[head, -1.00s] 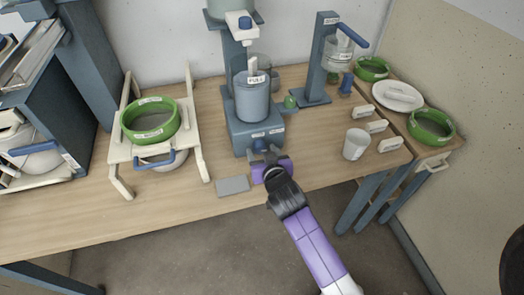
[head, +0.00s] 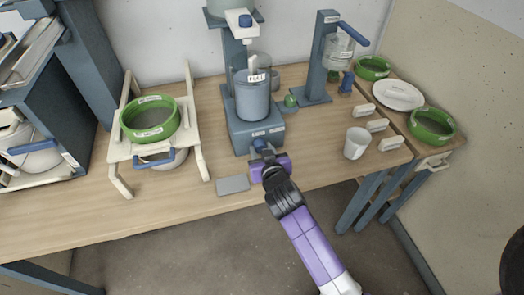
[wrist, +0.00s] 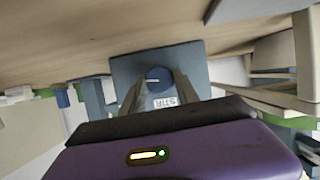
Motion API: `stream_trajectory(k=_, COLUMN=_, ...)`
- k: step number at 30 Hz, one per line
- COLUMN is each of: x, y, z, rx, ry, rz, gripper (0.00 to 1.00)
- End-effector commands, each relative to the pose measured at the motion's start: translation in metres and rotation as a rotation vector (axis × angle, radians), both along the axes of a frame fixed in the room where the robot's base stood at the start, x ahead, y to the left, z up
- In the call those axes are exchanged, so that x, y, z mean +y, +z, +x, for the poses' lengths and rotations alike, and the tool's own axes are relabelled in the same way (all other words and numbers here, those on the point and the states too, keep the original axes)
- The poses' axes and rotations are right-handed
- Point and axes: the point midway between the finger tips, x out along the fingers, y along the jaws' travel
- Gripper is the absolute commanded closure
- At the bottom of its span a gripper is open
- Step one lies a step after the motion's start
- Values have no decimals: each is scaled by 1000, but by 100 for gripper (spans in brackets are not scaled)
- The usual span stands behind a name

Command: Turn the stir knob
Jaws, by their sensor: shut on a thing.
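The blue stir knob (head: 258,144) is on the front of the grey-blue mixer base (head: 240,140). In the wrist view the knob (wrist: 158,76) is round with a pale mark, and a STIR label (wrist: 165,102) sits beside it. My gripper (head: 261,149) reaches it from the table's front side. Its two fingers lie on either side of the knob and are shut on it. A grey-blue bucket (head: 252,102) with a label at its rim stands on the base above the knob. The fingers partly hide the knob in the head view.
A flat grey pad (head: 232,184) lies left of my gripper. A white cup (head: 356,143) stands to the right. A cream rack (head: 115,150) holds a green-rimmed sieve (head: 127,122) at left. A stand with a blue lever (head: 354,34) is at the back right.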

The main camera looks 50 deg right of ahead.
Motion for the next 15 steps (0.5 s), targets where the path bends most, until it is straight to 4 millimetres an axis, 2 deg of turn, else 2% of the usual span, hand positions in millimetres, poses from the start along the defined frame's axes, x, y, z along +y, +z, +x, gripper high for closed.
stream_trajectory(k=15, x=4, y=-5, z=3, rx=234, ry=2, rz=-349, gripper=100)
